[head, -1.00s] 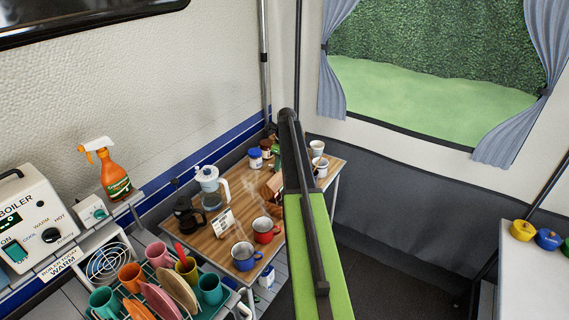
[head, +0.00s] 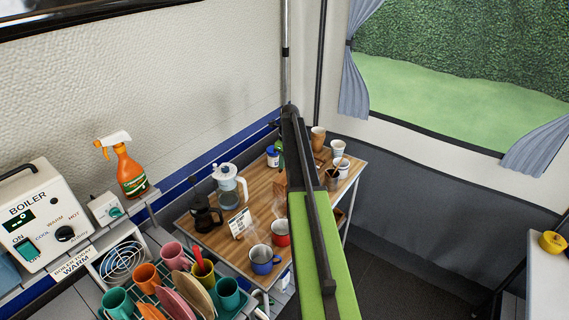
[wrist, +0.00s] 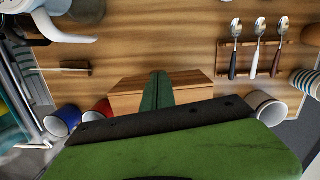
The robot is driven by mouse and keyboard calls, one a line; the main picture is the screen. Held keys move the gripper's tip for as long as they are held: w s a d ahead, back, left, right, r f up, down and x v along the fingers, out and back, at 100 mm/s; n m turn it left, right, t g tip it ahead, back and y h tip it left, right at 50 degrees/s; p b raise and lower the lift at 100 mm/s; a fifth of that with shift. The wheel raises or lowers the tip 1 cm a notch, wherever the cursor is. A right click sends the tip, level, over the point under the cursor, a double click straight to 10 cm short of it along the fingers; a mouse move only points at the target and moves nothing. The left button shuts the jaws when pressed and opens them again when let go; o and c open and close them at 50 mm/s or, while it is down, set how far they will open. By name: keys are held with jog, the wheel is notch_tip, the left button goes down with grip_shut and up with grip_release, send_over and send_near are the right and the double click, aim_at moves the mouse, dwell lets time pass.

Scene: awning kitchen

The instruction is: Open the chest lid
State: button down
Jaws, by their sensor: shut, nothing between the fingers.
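The chest appears to be a small wooden box (wrist: 190,84) on the wooden table, in the middle of the wrist view. In the head view only a sliver of its wood (head: 280,185) shows left of my arm. My gripper (wrist: 158,76) seems to be the pair of narrow dark green fingers in front of the box, pressed together and empty. They overlap the box's middle; I cannot tell whether they touch it. The lid looks shut, though the near part of the box is hidden behind my wrist. In the head view my arm hides the fingers.
Spoons (wrist: 255,48) lie on a holder right of the box. Blue (head: 263,260) and red (head: 280,232) mugs, a glass pot (head: 228,187) and a small sign (head: 239,223) stand to its left. Paper cups (head: 340,165) stand at the right. A dish rack fills the near left.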

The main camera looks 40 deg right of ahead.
jog(key=shift+s+r, duration=0.1)
jog(key=shift+r, duration=0.05)
dwell(0.3)
jog(key=s+r+p, duration=0.1)
jog(key=p, duration=0.1)
jog(key=s+d+r+p, duration=0.1)
jog(key=r, duration=0.1)
jog(key=shift+s+d+r+p, duration=0.2)
jog(key=shift+s+r+p, duration=0.1)
jog(key=shift+p, duration=0.1)
jog(key=w+a+r+p, duration=0.1)
jog(key=w+r+p, duration=0.3)
jog(key=r+p, duration=0.3)
jog(key=shift+w+r+p, duration=0.15)
jog(key=shift+r+p, duration=0.2)
jog(key=shift+a, duration=0.1)
